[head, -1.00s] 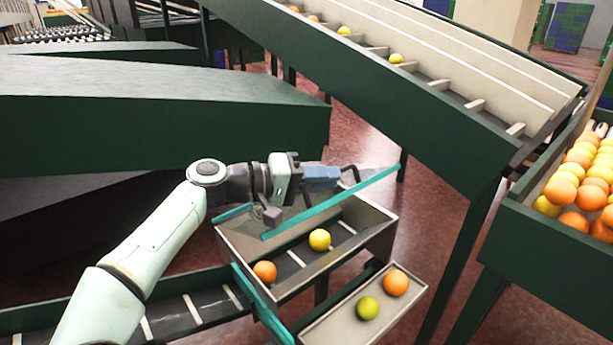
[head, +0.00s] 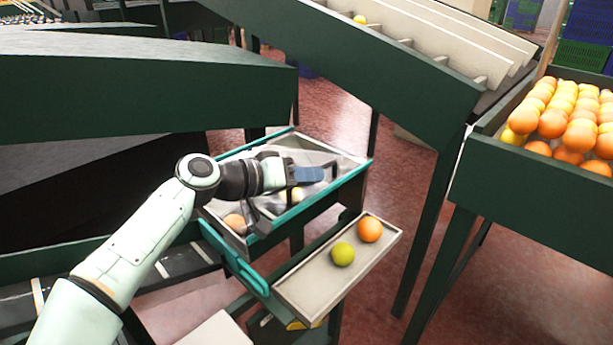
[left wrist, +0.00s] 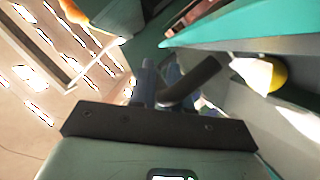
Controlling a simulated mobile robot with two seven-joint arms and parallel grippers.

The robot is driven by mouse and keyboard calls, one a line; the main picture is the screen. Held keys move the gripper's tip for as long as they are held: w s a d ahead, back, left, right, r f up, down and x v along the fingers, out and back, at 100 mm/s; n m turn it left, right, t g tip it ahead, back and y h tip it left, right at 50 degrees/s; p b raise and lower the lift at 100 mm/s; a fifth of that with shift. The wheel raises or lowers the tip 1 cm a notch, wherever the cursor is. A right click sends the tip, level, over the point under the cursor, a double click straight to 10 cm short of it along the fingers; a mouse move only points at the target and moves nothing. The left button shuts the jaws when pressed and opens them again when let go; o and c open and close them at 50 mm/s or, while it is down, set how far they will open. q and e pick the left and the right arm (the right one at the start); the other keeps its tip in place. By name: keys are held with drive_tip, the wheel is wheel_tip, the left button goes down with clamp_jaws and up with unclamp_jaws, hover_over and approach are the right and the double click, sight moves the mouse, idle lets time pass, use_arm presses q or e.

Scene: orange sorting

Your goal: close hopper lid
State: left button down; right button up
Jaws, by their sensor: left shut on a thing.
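The hopper (head: 347,187) is a metal box below my left arm. Its clear lid with a teal frame (head: 310,202) lies over its top, nearly level; I cannot tell whether it rests fully on the rim. An orange (head: 235,222) and a yellow fruit show inside, the yellow one partly hidden. My left gripper (head: 318,174) has blue fingers shut on the dark lid handle (head: 333,168). In the left wrist view the handle (left wrist: 192,82) sits at the fingers, with the teal frame (left wrist: 250,38) and the yellow fruit (left wrist: 277,75) beyond. My right gripper is not in view.
A small tray (head: 310,285) in front of the hopper holds a green fruit (head: 343,254) and an orange (head: 370,229). A green-sided chute (head: 400,75) stands behind, and a full fruit bin (head: 530,205) is at right. Red floor lies between.

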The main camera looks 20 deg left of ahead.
use_arm(q)
drive_tip(key=shift+f, duration=0.25)
drive_tip(key=c, duration=1.2)
unclamp_jaws()
drive_tip(key=shift+o, duration=0.2)
drive_tip(key=shift+s+a+r, duration=0.1)
drive_tip(key=shift+s+a, duration=0.05)
drive_tip(key=shift+a, duration=0.05)
drive_tip(key=v, duration=1.2)
drive_tip(key=shift+s+a+r, duration=0.2)
drive_tip(key=shift+s+r, duration=0.05)
drive_tip(key=shift+s, duration=0.05)
